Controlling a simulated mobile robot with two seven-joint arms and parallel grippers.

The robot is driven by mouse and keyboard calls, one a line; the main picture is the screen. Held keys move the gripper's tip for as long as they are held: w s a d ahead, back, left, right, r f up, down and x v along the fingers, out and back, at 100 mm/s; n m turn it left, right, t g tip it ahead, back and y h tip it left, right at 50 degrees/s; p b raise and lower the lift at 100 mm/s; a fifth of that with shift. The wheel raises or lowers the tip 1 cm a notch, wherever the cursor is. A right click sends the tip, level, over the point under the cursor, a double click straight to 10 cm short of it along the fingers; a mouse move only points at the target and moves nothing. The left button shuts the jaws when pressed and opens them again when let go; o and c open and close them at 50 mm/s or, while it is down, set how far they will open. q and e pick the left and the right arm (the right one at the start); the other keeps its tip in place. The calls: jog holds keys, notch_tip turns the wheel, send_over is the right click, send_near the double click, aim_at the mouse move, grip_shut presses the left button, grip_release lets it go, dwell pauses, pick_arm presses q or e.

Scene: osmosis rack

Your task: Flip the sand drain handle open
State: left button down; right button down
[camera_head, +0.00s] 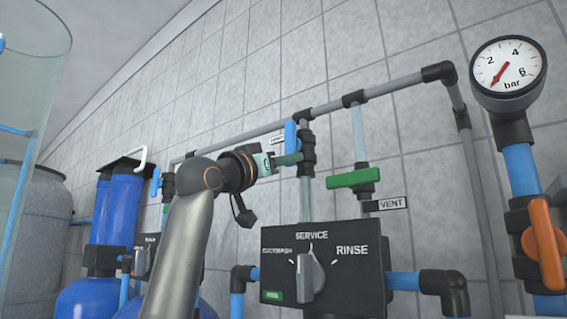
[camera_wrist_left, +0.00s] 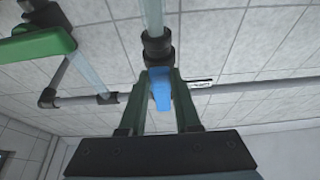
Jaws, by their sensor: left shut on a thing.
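A blue valve handle (camera_head: 291,136) sits on the pipe left of the green vent handle. It stands roughly upright in the head view. It also shows in the wrist view (camera_wrist_left: 160,92), between the green fingers. My left gripper (camera_head: 290,160) comes in from the left and is shut on this blue handle, its fingers on either side; the wrist view shows the fingertips (camera_wrist_left: 163,76) close to the black valve body (camera_wrist_left: 157,50). The label (camera_head: 277,139) behind it is partly covered and too small to read. My right gripper is not in view.
A green vent handle (camera_head: 353,179) lies just right, above the black selector panel (camera_head: 345,270) with its grey knob (camera_head: 309,275). A pressure gauge (camera_head: 508,72) and orange handle (camera_head: 545,243) stand far right. Blue tanks (camera_head: 124,208) stand left. Grey pipes run overhead.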

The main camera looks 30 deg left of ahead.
pick_arm(q)
jog(key=shift+n, duration=0.3)
jog(key=c, duration=0.6)
grip_release()
jog(key=shift+s, duration=0.1)
jog(key=b+v, duration=0.5)
jog(key=v, duration=0.7)
jog(key=shift+s+d+b, duration=0.15)
jog(key=shift+s+b, duration=0.05)
jog(key=shift+b, duration=0.15)
jog(key=shift+f, duration=0.1)
